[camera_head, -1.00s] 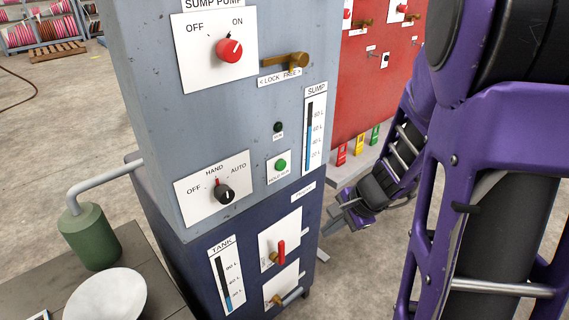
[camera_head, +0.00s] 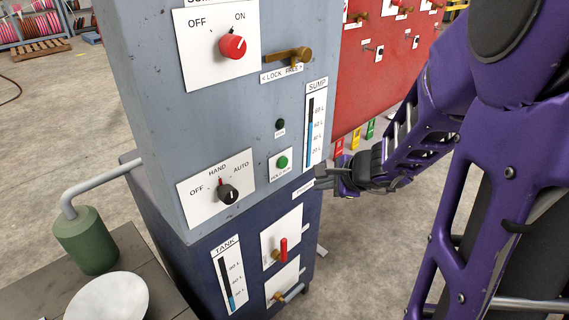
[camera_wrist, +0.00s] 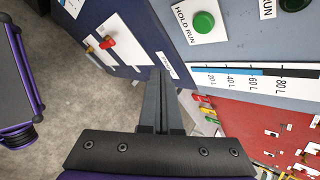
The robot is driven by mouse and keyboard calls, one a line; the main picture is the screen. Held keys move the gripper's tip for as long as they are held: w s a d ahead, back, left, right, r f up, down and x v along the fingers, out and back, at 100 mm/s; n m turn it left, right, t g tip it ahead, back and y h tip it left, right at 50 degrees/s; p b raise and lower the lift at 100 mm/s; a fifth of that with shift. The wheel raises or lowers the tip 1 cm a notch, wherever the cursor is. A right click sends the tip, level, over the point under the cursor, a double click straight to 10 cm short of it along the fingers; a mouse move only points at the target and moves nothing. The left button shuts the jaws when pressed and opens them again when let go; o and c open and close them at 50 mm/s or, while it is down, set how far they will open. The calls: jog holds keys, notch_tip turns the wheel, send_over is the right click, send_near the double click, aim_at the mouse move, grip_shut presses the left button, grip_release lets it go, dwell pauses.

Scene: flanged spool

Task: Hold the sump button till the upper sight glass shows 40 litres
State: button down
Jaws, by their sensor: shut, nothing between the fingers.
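The green sump button (camera_head: 283,162) sits on a white plate marked HOLD RUN on the grey upper cabinet. It also shows at the top of the wrist view (camera_wrist: 203,22). The upper sight glass (camera_head: 314,130), marked SUMP, is right of the button. In the wrist view its scale (camera_wrist: 240,80) shows blue up to about 60 L and dark beyond. My gripper (camera_head: 318,183) is shut and empty, below and right of the button, apart from it. In the wrist view its closed fingertips (camera_wrist: 160,75) point toward the cabinet, short of the button.
A red ON/OFF knob (camera_head: 232,46), a brass lock lever (camera_head: 288,55) and a black OFF/HAND/AUTO selector (camera_head: 228,194) are on the same face. The TANK glass (camera_head: 229,275) and red handle (camera_head: 283,248) are below. A red panel (camera_head: 375,80) stands behind.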

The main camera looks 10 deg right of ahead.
aim_at(284, 167)
jog(key=w+a, duration=0.5)
jog(key=w, duration=0.2)
jog(key=shift+p, duration=0.35)
jog(key=shift+a, duration=0.15)
dwell(1.7)
jog(key=shift+w+a, duration=0.15)
jog(key=shift+w, duration=0.2)
jog(key=shift+w+a, duration=0.35)
jog(key=shift+w, duration=0.05)
dwell(4.4)
